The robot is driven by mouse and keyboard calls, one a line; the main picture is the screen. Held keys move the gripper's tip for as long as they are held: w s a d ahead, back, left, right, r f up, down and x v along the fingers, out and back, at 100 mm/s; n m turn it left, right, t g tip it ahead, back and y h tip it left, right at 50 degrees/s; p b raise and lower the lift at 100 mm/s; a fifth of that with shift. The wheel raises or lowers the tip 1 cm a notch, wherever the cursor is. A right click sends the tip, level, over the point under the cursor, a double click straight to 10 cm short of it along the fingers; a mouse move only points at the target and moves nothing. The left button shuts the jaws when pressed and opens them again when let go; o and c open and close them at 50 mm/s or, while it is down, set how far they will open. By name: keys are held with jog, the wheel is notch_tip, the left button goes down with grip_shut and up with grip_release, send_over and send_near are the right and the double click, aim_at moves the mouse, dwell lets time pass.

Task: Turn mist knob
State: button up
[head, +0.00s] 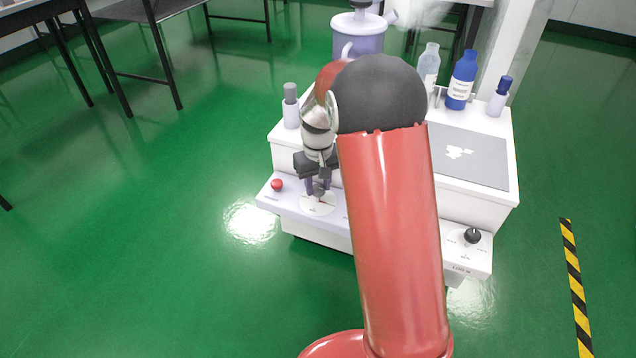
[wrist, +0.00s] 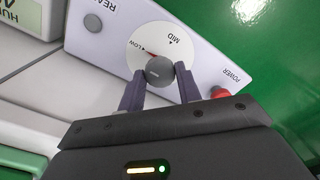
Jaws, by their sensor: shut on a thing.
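The mist knob (wrist: 159,70) is a dark grey round knob on a white dial marked LOW and MID (wrist: 172,40). A small red pointer mark shows beside the knob, close to LOW. My gripper (wrist: 159,82) has one finger on each side of the knob and is shut on it. In the head view my gripper (head: 319,187) reaches down to the white dial (head: 317,206) on the sloping front panel of the white machine. The knob is mostly hidden there by the fingers.
A red power button (head: 277,185) is left of the dial, and another black knob (head: 472,235) is at the panel's right end. A purple-grey vessel (head: 358,40) giving off mist, a clear bottle (head: 428,65) and a blue bottle (head: 461,80) stand behind. Green floor is open at left.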

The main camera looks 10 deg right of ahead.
aim_at(318, 188)
jog(key=o, duration=1)
jog(key=shift+r, duration=0.1)
notch_tip(318, 188, up, 8)
jog(key=shift+f+p, duration=0.2)
jog(key=shift+p, duration=0.3)
